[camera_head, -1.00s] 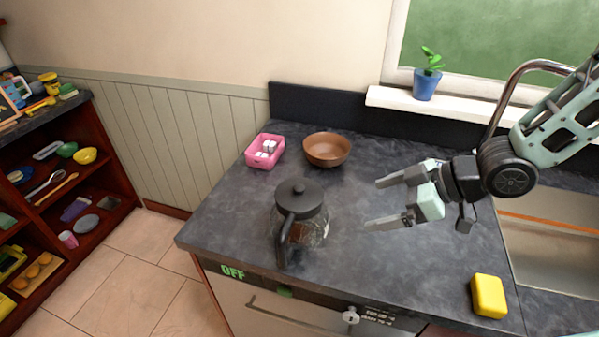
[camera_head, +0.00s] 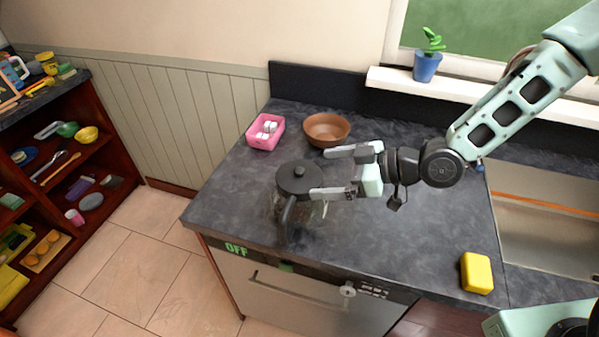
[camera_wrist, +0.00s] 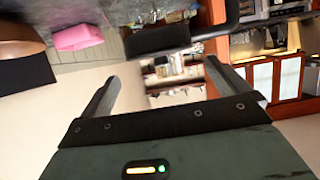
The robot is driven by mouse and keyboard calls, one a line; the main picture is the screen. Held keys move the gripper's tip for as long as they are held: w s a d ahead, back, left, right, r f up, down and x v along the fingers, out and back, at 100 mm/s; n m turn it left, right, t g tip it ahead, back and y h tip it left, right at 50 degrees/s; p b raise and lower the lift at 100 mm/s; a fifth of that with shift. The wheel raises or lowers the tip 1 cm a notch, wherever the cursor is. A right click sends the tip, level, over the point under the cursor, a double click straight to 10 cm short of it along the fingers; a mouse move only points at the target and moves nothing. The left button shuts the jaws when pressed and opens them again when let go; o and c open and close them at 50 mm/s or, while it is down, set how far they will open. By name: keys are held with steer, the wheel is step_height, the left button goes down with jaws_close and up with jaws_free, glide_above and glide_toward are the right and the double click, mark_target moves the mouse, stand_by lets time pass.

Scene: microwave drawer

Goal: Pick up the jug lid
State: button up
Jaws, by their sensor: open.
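The jug lid (camera_head: 297,174) is a round black disc with a small knob, sitting on the glass jug (camera_head: 308,213) with its black handle toward the front. My gripper (camera_head: 318,174) is open and empty at the right of the lid. In the head view its near fingertip overlaps the lid's right edge; I cannot tell whether they touch. In the wrist view the dark lid (camera_wrist: 157,40) shows ahead, beyond and between the fingertips (camera_wrist: 162,74). The near finger hides part of the jug.
Behind the jug on the dark counter stand a pink container (camera_head: 265,133) with white items and a brown bowl (camera_head: 326,129) near my far finger. A yellow sponge-like block (camera_head: 476,272) lies at the right, by the sink (camera_head: 545,230). The counter left of the jug is clear.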

mark_target(305, 173)
steer(key=p+x, duration=0.1)
steer(key=x, duration=0.1)
steer(key=p+x, duration=0.2)
steer(key=x, duration=0.1)
steer(key=shift+a+r, duration=0.2)
steer(key=shift+w+a+f, duration=0.1)
steer(key=shift+f, duration=0.1)
steer(key=c, duration=0.6)
